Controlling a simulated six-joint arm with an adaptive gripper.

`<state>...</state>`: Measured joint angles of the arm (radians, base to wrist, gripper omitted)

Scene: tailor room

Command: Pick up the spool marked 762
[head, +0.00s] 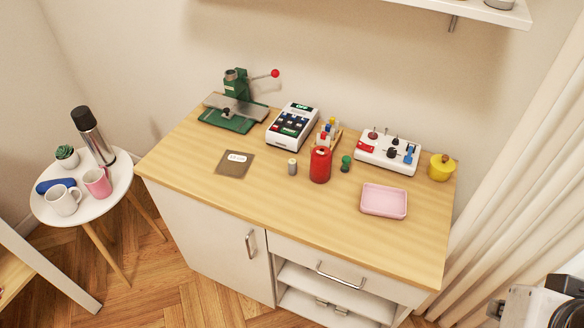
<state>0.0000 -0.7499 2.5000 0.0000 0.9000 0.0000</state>
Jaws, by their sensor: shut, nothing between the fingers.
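A large red spool-like cylinder (320,166) stands upright on the wooden top of the cabinet (230,205). A small pale spool-like cylinder (292,168) stands just to its left, and a small green knobbed piece (346,163) stands to its right. A small wooden rack (338,137) with several coloured pieces is behind the red cylinder. I cannot read the number 762 on any of these. A part of my arm shows at the bottom right corner, far from these items. My gripper's fingers are not visible.
A green press (237,88), a keypad device (291,125), a white switch box (388,154) and a yellow pot (440,167) line the back. A pink tray (384,201) and a brown labelled card (235,163) lie further forward. The front strip is clear.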

